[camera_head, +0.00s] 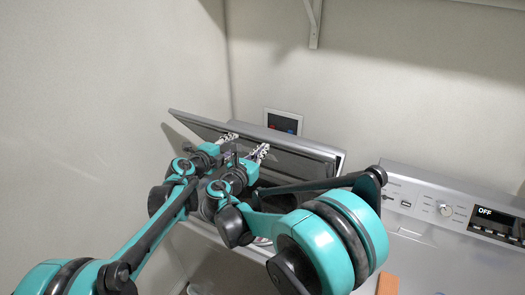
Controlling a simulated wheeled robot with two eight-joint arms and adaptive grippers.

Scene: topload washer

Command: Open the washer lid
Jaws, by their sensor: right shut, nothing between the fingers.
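The washer lid (315,152) is a grey panel standing raised and tilted in front of the back wall, with its darker inner side partly showing. My left gripper (229,137) and right gripper (263,151) are close together in front of the lid, near its middle. The right gripper is shut and empty. The left fingers are too small and overlapped to tell whether they are open. I cannot tell whether either gripper touches the lid. My arms hide much of the washer's opening and the lower part of the lid.
A silver appliance with a knob and a display reading "OFF" (485,212) stands at the right. An orange block (388,285) is at the lower right. A wall outlet box (283,122) is behind the lid. A shelf bracket (314,22) hangs above.

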